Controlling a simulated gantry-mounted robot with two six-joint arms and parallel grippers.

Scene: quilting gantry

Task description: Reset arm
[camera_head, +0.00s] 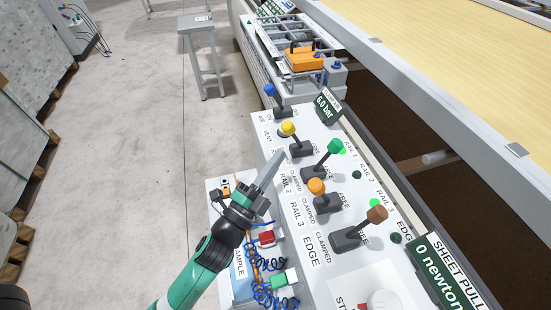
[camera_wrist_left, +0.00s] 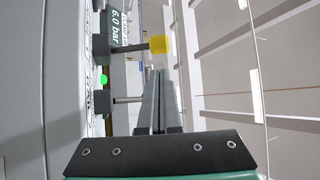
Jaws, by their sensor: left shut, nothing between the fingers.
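My left gripper (camera_head: 275,160) is shut and empty, its fingers pointing up and right beside the left edge of the lever panel (camera_head: 285,215). The panel carries a blue lever (camera_head: 270,90), yellow lever (camera_head: 288,128), green lever (camera_head: 335,146), orange lever (camera_head: 316,186) and brown lever (camera_head: 377,214). The fingertips are near the yellow lever; I cannot tell how large the gap is. In the left wrist view, the closed fingers (camera_wrist_left: 159,90) lie below the yellow knob (camera_wrist_left: 160,44). My right gripper is out of view.
A "6.0 bar" display (camera_head: 327,105) and a "0 newton" display (camera_head: 443,268) stand on the panel. Blue coiled cables (camera_head: 265,292) hang near the sample box. An orange-topped device (camera_head: 304,60) sits beyond. A grey stool (camera_head: 197,25) stands on open floor.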

